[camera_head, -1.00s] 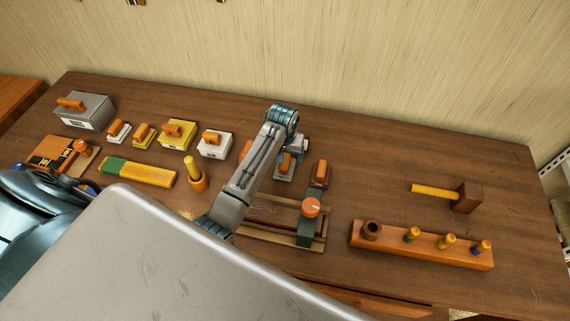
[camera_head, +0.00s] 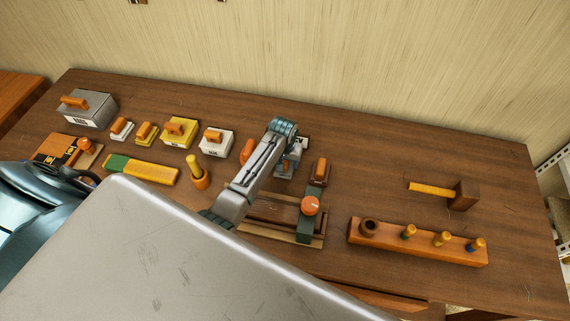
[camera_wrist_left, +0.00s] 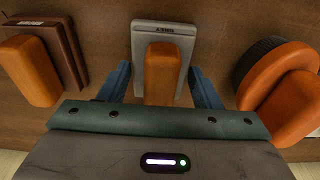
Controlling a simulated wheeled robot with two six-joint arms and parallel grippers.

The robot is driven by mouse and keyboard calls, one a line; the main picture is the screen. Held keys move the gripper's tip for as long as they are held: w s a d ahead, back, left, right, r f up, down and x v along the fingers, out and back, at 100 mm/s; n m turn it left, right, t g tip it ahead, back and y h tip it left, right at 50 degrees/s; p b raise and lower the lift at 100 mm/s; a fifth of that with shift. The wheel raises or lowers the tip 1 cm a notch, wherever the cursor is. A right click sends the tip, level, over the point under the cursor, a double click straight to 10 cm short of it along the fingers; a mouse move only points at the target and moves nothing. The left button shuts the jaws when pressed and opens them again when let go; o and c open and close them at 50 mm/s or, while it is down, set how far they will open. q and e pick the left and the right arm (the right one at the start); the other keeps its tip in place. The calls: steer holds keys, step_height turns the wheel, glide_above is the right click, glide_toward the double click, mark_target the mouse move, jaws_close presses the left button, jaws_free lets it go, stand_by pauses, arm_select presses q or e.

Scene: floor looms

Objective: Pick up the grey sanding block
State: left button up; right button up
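The grey sanding block (camera_wrist_left: 163,38) has an orange handle and a label that reads GREY. In the left wrist view it lies on the table directly ahead of my left gripper (camera_wrist_left: 163,86). The blue fingers are spread on both sides of the handle, with gaps between, so the gripper is open. In the head view my left arm reaches across the table, and its gripper (camera_head: 288,163) is over the block, which is mostly hidden. I cannot tell how high the fingers are. My right gripper is not in view.
A brown block (camera_head: 320,171) with an orange handle stands close on one side, and a round orange-handled tool (camera_wrist_left: 280,85) on the other. A wooden frame with an orange knob (camera_head: 310,205) lies in front. A peg rack (camera_head: 420,245) and mallet (camera_head: 465,194) are at right.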

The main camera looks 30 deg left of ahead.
arm_select(q)
steer(key=shift+r, duration=0.1)
steer(key=shift+c, duration=0.4)
steer(key=shift+r, duration=0.15)
step_height(320, 180, up, 8)
steer(key=b, duration=0.3)
steer(key=shift+r, duration=0.75)
